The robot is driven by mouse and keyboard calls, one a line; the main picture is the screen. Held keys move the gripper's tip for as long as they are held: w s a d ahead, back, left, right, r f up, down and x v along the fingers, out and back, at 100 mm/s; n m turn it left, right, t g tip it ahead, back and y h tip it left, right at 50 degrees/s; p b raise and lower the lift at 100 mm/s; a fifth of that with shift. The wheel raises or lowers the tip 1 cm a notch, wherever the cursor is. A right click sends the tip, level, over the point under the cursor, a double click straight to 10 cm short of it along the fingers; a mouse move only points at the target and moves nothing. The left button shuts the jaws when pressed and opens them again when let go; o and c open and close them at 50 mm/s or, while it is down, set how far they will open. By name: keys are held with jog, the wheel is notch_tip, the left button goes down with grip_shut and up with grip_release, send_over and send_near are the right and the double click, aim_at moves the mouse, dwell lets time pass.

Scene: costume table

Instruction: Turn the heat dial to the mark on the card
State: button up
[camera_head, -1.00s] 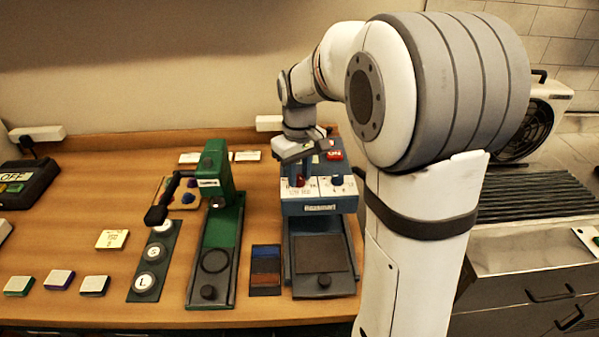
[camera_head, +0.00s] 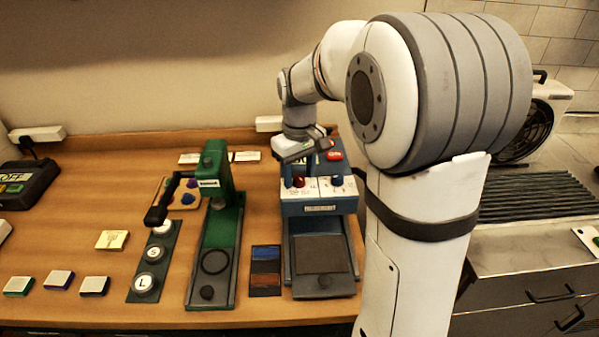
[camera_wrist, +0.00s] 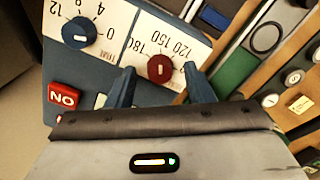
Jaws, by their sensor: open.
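The heat dial is a red knob (camera_head: 298,182) on the white front panel of a blue press. It shows closer in the wrist view (camera_wrist: 160,68), with 120, 150 and 180 printed beside it and a pale line on its face. My gripper (camera_wrist: 161,88) is open; its two blue fingers show on either side of the dial's lower edge, and I cannot tell if they touch it. In the head view my gripper (camera_head: 300,158) is just above and behind the dial. A cream card (camera_head: 112,240) lies on the table at left; its mark is too small to read.
A blue time dial (camera_head: 337,180) sits right of the red one. A green press (camera_head: 218,220) with a black lever stands to the left. Bare table (camera_head: 60,240) lies further left.

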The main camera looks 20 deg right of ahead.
aim_at(299, 177)
notch_tip(299, 177, up, 8)
jog(key=shift+f, duration=0.2)
dwell(0.3)
jog(key=s+f+m+t, duration=0.1)
jog(key=s+f+m, duration=0.1)
jog(key=s, duration=0.8)
jog(key=s+f+m+t, duration=0.2)
jog(key=s+f, duration=0.2)
jog(key=s, duration=0.6)
jog(key=shift+f, duration=0.2)
jog(key=shift+d, duration=0.1)
